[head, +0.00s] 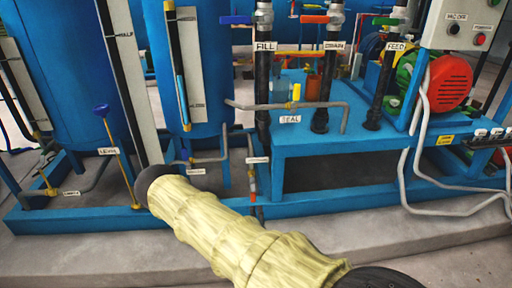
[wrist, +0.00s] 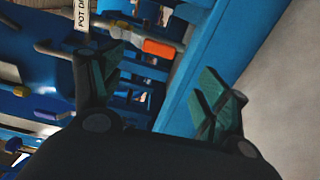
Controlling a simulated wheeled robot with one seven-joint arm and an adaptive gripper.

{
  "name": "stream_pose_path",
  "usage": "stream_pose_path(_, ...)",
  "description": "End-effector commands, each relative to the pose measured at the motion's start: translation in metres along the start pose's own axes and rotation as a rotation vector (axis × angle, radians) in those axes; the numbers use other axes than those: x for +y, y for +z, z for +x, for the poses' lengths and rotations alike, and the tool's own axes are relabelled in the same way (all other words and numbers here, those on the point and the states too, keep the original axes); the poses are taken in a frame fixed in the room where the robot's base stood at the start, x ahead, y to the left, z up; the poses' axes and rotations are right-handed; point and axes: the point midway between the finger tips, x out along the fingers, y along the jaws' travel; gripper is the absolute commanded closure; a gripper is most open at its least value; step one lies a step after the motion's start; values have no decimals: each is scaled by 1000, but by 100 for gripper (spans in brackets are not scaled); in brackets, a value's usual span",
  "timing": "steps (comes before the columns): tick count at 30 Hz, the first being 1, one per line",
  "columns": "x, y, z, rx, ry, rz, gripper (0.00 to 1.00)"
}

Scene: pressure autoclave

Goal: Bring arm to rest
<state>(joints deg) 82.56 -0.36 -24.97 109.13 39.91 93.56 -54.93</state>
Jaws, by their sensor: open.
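My arm, in a pale yellow sleeve, reaches from the bottom right of the head view towards the blue skid. My gripper is hidden there behind the arm's dark end. In the wrist view my gripper (wrist: 165,90) is open, with two dark fingers bearing green pads spread apart. Nothing is between the pads. Behind the fingers are a blue frame beam (wrist: 205,60), an orange valve handle (wrist: 160,48) and a white tag (wrist: 82,14) that reads "POT D…". I cannot tell how far the fingers are from them.
The blue skid frame (head: 340,205) stands on a grey concrete plinth (head: 330,236). Blue tanks (head: 60,70) rise at the left. A blue pump stand (head: 300,135), a red motor (head: 450,82) and a control box (head: 465,25) are at the right. Grey hoses (head: 420,150) hang in front.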

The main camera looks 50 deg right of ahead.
Motion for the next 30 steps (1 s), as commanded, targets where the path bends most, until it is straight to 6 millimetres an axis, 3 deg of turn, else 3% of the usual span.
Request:
stream_pose_path(13, -1, 0, -1, -1, -7, 5, 25)
stream_pose_path(17, -15, -2, -16, -22, -104, 78, 25)
stream_pose_path(20, -38, -8, -48, -67, -274, 202, 25)
stream_pose_path(24, -73, -25, -119, -168, -570, 401, 25)
stream_pose_path(30, -92, -53, -230, -335, -932, 598, 25)
